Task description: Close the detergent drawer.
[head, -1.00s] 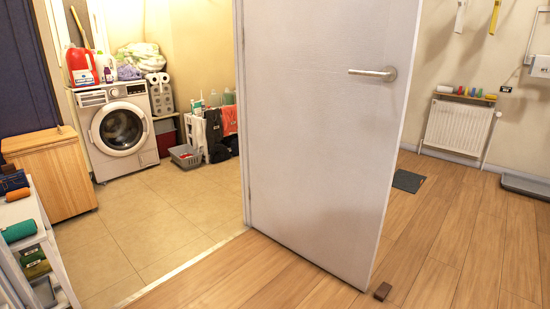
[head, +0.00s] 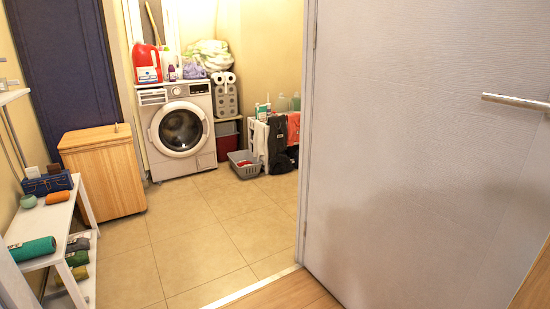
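The white washing machine (head: 181,130) stands at the far end of the tiled room, with its round dark door facing me. The detergent drawer (head: 152,97) is at the upper left of its front. It seems to stick out a little, but it is too small to tell how far. Neither of my grippers is in view.
A white door (head: 420,160) stands open at the right of the doorway. A wooden cabinet (head: 103,175) and a white shelf (head: 62,222) with rolled towels line the left. A grey basket (head: 243,169) sits right of the washer. The tiled floor (head: 205,225) between is clear.

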